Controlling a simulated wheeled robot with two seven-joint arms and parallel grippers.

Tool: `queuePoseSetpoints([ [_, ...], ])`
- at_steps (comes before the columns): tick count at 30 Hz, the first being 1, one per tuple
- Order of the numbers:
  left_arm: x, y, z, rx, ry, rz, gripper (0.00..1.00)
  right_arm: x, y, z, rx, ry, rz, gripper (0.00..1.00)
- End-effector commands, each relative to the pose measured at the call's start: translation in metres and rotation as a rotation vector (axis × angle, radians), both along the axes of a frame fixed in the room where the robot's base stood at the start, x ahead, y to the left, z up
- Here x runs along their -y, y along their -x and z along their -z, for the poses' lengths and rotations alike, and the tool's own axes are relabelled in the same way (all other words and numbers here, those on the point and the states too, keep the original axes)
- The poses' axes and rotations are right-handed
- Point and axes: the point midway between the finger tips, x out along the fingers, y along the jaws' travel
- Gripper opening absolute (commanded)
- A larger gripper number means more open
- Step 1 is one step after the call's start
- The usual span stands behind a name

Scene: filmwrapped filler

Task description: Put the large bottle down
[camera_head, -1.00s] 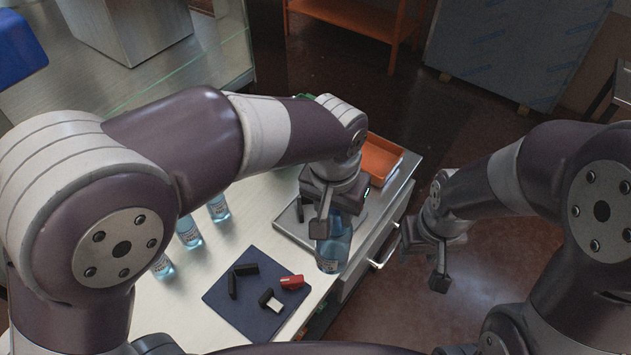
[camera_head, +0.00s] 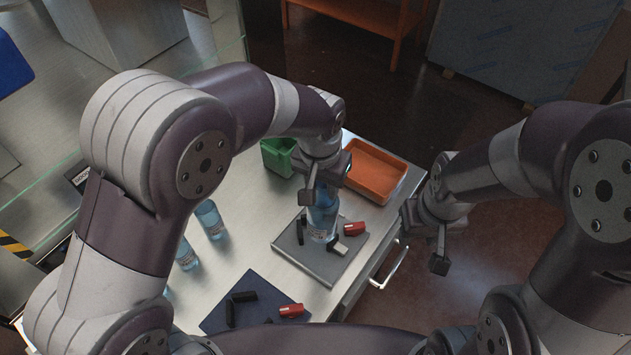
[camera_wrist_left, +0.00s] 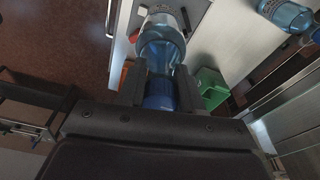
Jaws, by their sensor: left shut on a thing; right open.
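The large bottle (camera_head: 322,217) is clear blue with a pale label and is upright. My left gripper (camera_head: 312,188) is shut on its neck from above. In the left wrist view the fingers (camera_wrist_left: 160,90) flank the blue neck, and the bottle body (camera_wrist_left: 160,45) extends beyond them. The bottle's base is over the middle of a grey board (camera_head: 318,265); I cannot tell whether it touches. Black pieces, a white-and-black piece (camera_head: 349,229) and a red piece (camera_head: 354,229) surround it. My right gripper (camera_head: 438,248) is open and empty, right of the counter.
An orange tray (camera_head: 376,172) and a green bin (camera_head: 278,157) are behind the board. Smaller blue bottles (camera_head: 210,219) stand at left. A dark blue mat (camera_head: 248,288) with black and red pieces lies in front. A drawer handle (camera_head: 392,267) juts out at right.

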Motion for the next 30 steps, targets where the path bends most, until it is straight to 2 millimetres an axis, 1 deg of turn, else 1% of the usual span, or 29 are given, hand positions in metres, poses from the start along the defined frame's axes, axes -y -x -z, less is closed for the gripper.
queuePoseSetpoints([
  [1, -0.004, -0.01, 0.001, -0.001, 0.0, -0.005, 0.0, 0.0, 0.0, -0.01, 0.0, 0.0, 0.0, 0.43],
  [3, -0.007, -0.023, 0.009, -0.001, 0.0, -0.004, 0.0, 0.0, 0.0, -0.015, 0.0, 0.0, 0.0, 0.43],
  [6, -0.011, -0.038, 0.02, 0.0, 0.0, -0.002, 0.0, 0.0, 0.0, -0.02, 0.0, 0.0, 0.0, 0.43],
  [9, -0.014, -0.046, 0.026, 0.001, 0.0, 0.0, 0.0, 0.0, 0.0, -0.022, 0.0, 0.0, 0.0, 0.43],
  [11, -0.014, -0.048, 0.029, 0.0, 0.0, 0.0, 0.0, 0.0, 0.0, -0.024, 0.0, 0.0, 0.0, 0.43],
  [13, -0.014, -0.049, 0.036, -0.001, 0.0, 0.0, 0.0, 0.0, 0.0, -0.031, 0.0, 0.0, 0.0, 0.43],
  [16, -0.015, -0.048, 0.052, -0.002, -0.001, 0.001, 0.0, 0.0, 0.0, -0.04, 0.0, 0.0, 0.0, 0.43],
  [19, -0.014, -0.049, 0.065, 0.0, 0.0, 0.0, 0.0, 0.0, 0.0, -0.044, 0.0, 0.0, 0.0, 0.43],
  [21, -0.014, -0.049, 0.069, 0.003, 0.001, 0.0, 0.0, 0.0, 0.0, -0.043, 0.0, 0.0, 0.0, 0.43],
  [29, -0.014, -0.049, 0.072, 0.003, 0.001, 0.0, 0.0, 0.0, 0.0, -0.039, 0.0, 0.0, 0.0, 0.43],
  [30, -0.014, -0.048, 0.074, 0.001, 0.0, 0.0, 0.38, 0.0, 0.0, -0.039, 0.0, 0.0, 0.0, 0.43],
])
